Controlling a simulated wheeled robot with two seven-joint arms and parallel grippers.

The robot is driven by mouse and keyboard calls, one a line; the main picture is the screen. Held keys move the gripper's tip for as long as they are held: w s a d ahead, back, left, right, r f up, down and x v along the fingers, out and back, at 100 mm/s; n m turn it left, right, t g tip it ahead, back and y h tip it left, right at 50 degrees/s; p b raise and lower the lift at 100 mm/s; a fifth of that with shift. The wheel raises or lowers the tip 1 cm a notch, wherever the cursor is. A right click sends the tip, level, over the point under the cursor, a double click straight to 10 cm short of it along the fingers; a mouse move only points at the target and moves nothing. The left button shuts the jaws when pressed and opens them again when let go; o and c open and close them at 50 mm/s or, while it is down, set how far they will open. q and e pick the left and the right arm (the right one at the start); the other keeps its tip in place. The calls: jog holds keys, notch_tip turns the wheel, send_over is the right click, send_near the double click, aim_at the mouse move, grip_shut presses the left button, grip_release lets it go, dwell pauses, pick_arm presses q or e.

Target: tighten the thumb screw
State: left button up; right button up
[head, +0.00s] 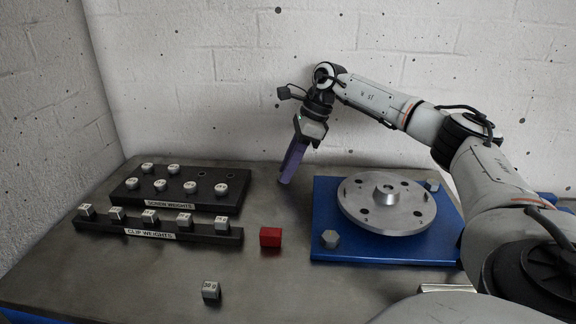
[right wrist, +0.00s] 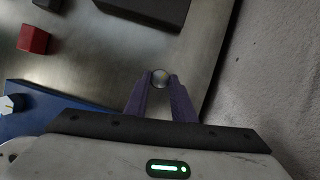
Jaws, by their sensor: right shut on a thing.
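My right gripper (head: 287,180) reaches in from the right, fingers pointing down, near the back of the table, left of the blue base. In the right wrist view its purple fingers (right wrist: 160,88) are shut on a small round silver piece (right wrist: 159,76). I cannot tell whether this is the thumb screw or a screw weight; it does not show in the head view. A silver rotor disc (head: 386,222) with holes and a centre hub lies over the blue base (head: 350,255). My left gripper is not in view.
A black screw weights rack (head: 135,197) holds several round weights and has two empty holes. A clip weights rack (head: 240,236) stands in front. A red block (head: 270,237) and a loose grey weight (head: 211,290) lie on the table. A wall stands behind.

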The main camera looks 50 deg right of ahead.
jog(key=m, duration=0.1)
jog(key=m+p, duration=0.1)
jog(key=shift+s+a+r+m+t+h, duration=0.1)
jog(key=shift+s+a+m+t+h, duration=0.05)
jog(key=shift+m+t+h, duration=0.2)
jog(key=m+h+p, duration=0.1)
jog(key=m, duration=0.2)
jog(key=shift+a, duration=0.1)
jog(key=shift+a+m+t+h+p, duration=0.15)
jog(key=shift+m+t+h+p, duration=0.3)
jog(key=shift+m, duration=0.8)
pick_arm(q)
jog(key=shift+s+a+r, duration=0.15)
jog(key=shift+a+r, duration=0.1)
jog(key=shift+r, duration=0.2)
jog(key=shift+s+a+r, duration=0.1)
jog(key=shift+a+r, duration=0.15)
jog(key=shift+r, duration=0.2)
pick_arm(e)
jog(key=m+h, duration=0.1)
jog(key=m, duration=0.1)
jog(key=m+h, duration=0.1)
jog(key=m, duration=0.1)
jog(key=shift+a+m+g, duration=0.2)
jog(key=shift+m+g, duration=0.1)
jog(key=shift+m, duration=0.1)
jog(key=o, duration=1.1)
jog(key=shift+c, duration=0.2)
